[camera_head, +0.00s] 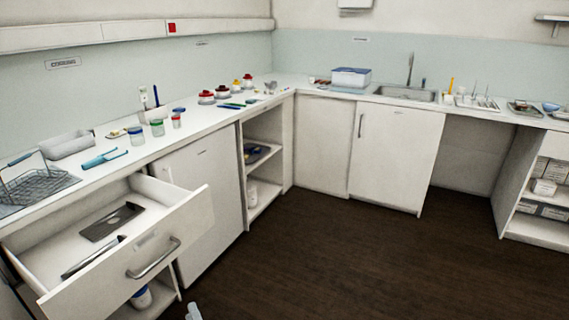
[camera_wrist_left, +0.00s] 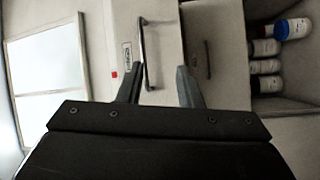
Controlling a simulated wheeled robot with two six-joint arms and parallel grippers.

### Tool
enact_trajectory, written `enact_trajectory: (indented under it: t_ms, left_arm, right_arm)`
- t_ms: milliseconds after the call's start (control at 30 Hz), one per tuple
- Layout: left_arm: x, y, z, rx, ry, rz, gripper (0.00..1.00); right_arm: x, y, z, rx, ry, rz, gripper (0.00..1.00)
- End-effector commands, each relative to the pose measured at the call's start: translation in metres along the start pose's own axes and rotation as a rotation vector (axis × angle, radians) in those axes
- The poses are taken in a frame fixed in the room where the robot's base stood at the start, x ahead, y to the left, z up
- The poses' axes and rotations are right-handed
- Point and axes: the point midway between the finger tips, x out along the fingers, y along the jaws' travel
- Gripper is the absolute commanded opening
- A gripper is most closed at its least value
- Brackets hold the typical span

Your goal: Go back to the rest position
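My left gripper shows only as a small grey tip (camera_head: 193,311) at the bottom edge of the head view, low in front of the open drawer (camera_head: 178,215). In the left wrist view its two dark fingers stand apart (camera_wrist_left: 158,80), with nothing held between them. A bar handle (camera_wrist_left: 146,55) on a white front shows beyond the fingers; it appears apart from them, though the exact gap is hard to tell. My right gripper is in neither view.
The drawer juts into the room, with its handle (camera_head: 154,258) outward and a dark flat item (camera_head: 110,222) inside. Bottles (camera_wrist_left: 292,28) stand on a shelf at the wrist view's right. The dark floor (camera_head: 330,260) is clear. Counters line both walls.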

Motion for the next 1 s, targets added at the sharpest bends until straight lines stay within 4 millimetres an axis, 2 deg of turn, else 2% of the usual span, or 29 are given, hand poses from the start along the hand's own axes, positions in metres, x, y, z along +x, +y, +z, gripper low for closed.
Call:
enact_trajectory:
  t_ms: [133,200,267,300,367,500,600,700,800,900,1000]
  left_arm:
    - [-0.05,-0.086,0.015,0.381,-0.335,-0.087,0.32]
    - [-0.082,-0.131,0.015,0.543,-0.496,-0.137,0.32]
    - [-0.111,-0.166,0.009,0.666,-0.622,-0.18,0.32]
    - [-0.132,-0.189,0.003,0.74,-0.705,-0.212,0.32]
    - [-0.164,-0.221,-0.01,0.847,-0.824,-0.258,0.32]
    - [-0.239,-0.283,-0.055,1.062,-1.092,-0.374,0.32]
    - [-0.292,-0.317,-0.096,1.192,-1.272,-0.456,0.32]
    - [-0.337,-0.339,-0.135,1.293,-1.425,-0.528,0.32]
    - [-0.369,-0.351,-0.168,1.364,-1.538,-0.582,0.32]
    - [-0.389,-0.358,-0.188,1.403,-1.609,-0.617,0.32]
    - [-0.397,-0.36,-0.197,1.422,-1.64,-0.63,0.32]
  right_arm:
    - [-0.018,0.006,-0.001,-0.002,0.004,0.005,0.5]
    - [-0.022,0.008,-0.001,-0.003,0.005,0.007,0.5]
    - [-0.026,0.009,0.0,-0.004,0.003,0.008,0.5]
    - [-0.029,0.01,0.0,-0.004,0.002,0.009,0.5]
    - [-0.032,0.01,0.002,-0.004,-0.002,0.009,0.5]
    - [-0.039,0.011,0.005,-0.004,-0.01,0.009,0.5]
    - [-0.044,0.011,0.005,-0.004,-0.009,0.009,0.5]
    - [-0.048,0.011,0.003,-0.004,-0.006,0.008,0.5]
    - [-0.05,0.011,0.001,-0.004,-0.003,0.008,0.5]
    - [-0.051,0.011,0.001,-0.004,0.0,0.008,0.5]
    - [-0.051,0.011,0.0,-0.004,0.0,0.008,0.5]
